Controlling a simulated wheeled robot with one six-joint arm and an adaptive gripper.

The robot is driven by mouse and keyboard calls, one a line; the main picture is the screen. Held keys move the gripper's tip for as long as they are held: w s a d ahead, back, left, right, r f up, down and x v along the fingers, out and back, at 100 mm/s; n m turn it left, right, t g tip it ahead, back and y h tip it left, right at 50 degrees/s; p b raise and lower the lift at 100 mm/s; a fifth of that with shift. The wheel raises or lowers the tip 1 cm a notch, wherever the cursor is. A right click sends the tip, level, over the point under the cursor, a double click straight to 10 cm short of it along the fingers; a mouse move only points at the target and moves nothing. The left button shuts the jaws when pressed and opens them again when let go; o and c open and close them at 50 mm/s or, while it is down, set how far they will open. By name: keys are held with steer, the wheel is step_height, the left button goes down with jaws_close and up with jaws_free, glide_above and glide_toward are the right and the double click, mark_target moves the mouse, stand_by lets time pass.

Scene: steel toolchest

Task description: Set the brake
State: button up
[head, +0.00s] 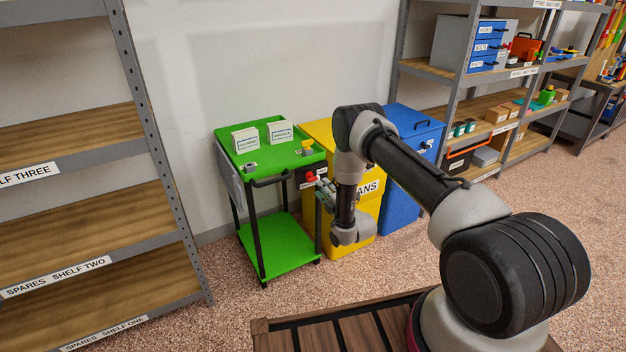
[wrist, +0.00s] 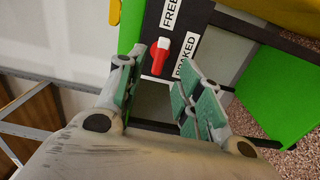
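The green trolley (head: 278,246) stands against the wall in the head view. A dark panel on its side carries a red brake lever with a white end, seen in the wrist view (wrist: 160,57) and small in the head view (head: 311,177). The lever sits between a FREE label (wrist: 171,13) and a BRAKED label (wrist: 187,73); its white end is on the FREE side. My gripper (wrist: 162,62) is open, its fingers on either side of the lever in the picture. I cannot tell whether they touch it. In the head view my gripper (head: 322,190) is beside the panel.
Two white labelled boxes (head: 262,135) stand on the trolley top. A yellow bin (head: 365,218) and a blue bin (head: 400,200) stand to the right, close to my arm. Shelving (head: 90,160) stands at the left and more at the right. The floor in front of the trolley is clear.

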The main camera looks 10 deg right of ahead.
mark_target(313, 178)
steer(key=x, duration=0.8)
steer(key=shift+f, duration=0.1)
steer(key=shift+s, duration=0.1)
steer(key=shift+c, duration=0.4)
jaws_close()
